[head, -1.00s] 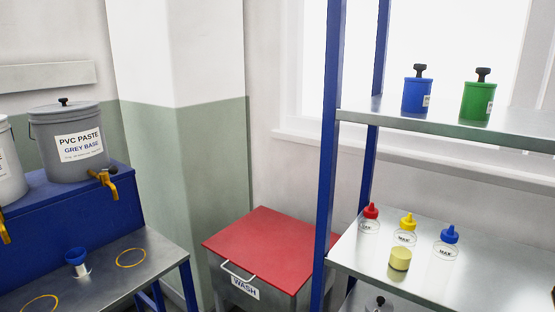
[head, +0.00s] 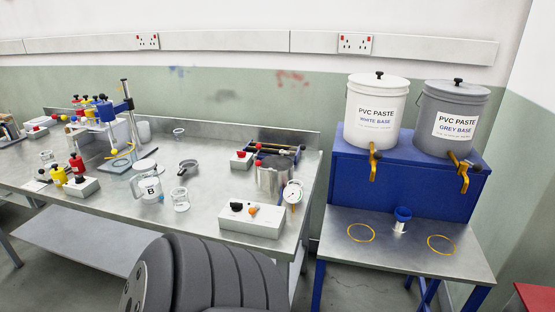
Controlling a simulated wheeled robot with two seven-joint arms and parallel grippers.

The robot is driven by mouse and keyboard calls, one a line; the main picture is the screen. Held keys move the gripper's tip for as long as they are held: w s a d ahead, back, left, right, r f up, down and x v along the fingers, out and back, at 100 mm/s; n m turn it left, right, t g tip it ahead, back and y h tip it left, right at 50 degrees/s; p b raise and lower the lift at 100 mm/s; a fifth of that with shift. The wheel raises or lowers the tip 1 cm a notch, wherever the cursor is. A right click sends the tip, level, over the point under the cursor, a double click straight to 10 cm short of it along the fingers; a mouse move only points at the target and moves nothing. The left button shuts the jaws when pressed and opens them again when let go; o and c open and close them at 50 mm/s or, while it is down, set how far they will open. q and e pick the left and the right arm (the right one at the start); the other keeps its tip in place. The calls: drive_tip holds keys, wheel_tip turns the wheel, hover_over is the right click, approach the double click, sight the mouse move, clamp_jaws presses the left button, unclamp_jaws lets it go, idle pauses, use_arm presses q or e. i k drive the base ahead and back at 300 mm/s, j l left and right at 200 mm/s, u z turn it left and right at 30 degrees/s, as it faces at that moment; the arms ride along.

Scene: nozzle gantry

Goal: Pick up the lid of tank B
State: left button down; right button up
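Tank B (head: 149,190) is a clear vessel with a white label reading "B". It stands upright on the steel bench left of the middle in the head view. A pale round lid (head: 145,165) appears to sit on its top; at this size I cannot tell how it fits. Neither gripper is in view. A dark grey ribbed part of my own body fills the bottom middle, and no fingers show.
Close to tank B are a clear beaker (head: 181,200) and a dark ring-shaped piece (head: 187,168). A control box (head: 251,220), dial gauge (head: 292,193) and metal pot (head: 273,178) stand right. A gantry post (head: 128,108) rises behind. Paste buckets (head: 377,112) stand farther right.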

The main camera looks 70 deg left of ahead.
sight(161, 169)
drive_tip(key=u, duration=3.1)
